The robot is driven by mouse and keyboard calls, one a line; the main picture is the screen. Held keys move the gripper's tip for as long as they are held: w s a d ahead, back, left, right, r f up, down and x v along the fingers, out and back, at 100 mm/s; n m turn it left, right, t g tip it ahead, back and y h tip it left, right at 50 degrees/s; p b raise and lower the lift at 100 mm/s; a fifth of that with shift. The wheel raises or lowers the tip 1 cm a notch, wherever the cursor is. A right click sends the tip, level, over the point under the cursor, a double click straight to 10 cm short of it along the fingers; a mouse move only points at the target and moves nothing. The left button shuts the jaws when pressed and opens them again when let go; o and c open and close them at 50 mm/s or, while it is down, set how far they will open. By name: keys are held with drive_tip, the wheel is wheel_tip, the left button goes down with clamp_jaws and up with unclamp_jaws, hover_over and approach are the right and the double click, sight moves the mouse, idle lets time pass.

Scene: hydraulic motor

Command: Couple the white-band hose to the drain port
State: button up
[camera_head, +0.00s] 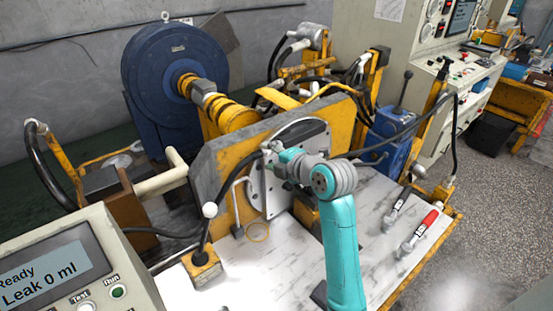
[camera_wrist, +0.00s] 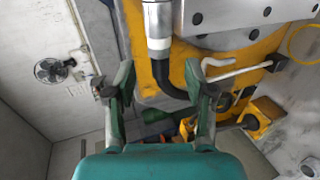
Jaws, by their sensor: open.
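The white-band hose (camera_wrist: 175,85) is between the open fingers of my gripper (camera_wrist: 155,85) in the wrist view, apart from both. Its white band (camera_wrist: 159,44) sits below a silver fitting (camera_wrist: 158,18) that runs off the top edge, and its black part bends right under the band. In the head view my gripper (camera_head: 273,156) is at the left edge of the metal motor plate (camera_head: 309,140), where the black hose (camera_head: 240,173) rises to it. The drain port is not clearly visible, so I cannot tell whether the fitting is seated in it.
A red-banded hose end (camera_head: 424,223) and a dark-and-pale hose end (camera_head: 398,201) lie on the white bench (camera_head: 365,240) at right. A bent white tube (camera_wrist: 238,72) is near the right finger. The front-left console (camera_head: 75,265) reads "Ready, Leak 0 ml".

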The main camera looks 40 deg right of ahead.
sight(263, 154)
drive_tip(key=shift+x, duration=2.25)
clamp_jaws()
